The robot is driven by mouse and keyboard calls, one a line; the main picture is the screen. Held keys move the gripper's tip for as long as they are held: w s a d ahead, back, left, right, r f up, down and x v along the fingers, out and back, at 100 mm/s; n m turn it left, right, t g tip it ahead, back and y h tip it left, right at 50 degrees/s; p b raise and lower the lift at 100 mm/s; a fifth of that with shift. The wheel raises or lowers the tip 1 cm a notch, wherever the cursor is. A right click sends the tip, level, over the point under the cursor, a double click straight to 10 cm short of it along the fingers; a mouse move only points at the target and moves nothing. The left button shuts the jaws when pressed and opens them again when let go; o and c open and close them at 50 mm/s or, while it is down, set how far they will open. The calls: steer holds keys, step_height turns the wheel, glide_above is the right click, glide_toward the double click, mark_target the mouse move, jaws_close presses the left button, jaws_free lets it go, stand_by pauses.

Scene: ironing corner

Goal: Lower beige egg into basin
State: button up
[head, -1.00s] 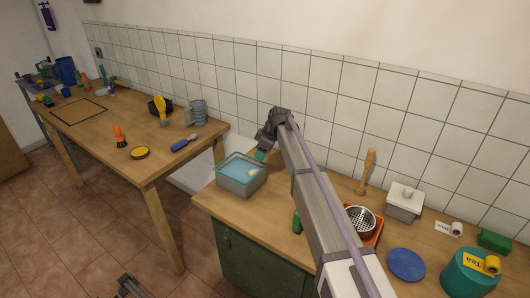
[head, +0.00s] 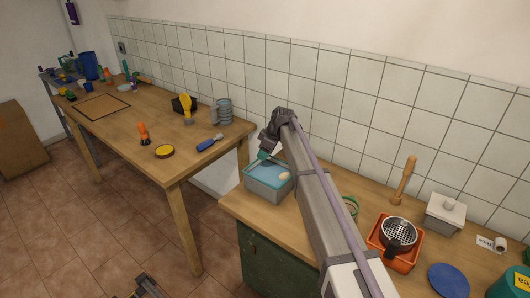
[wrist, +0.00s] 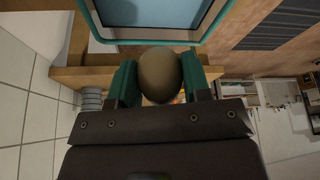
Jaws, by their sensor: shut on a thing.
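My gripper (head: 263,156) is at the back left rim of the basin (head: 262,192), a grey box with a teal rim and blue water. In the wrist view its two green fingers (wrist: 160,68) are shut on the beige egg (wrist: 159,76), which looks brownish in shade. The basin's teal rim (wrist: 150,41) lies just beyond the egg there, its far part cut off by the frame. The held egg cannot be made out in the head view. A pale egg-shaped thing (head: 283,176) shows in the basin's right part.
An orange tray (head: 389,259) with a metal strainer (head: 398,234), a white lidded box (head: 445,213) and a blue plate (head: 448,279) stand to the right on the counter. The wooden table (head: 150,120) to the left holds several tools. The tiled wall is close behind.

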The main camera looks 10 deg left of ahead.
steer(key=shift+f, duration=0.1)
step_height(320, 180, down, 8)
steer(key=b, duration=0.8)
stand_by(0.4)
steer(key=shift+f+b, duration=0.75)
steer(key=shift+b, duration=0.1)
stand_by(0.8)
steer(key=o, duration=0.7)
steer(key=shift+r, duration=0.1)
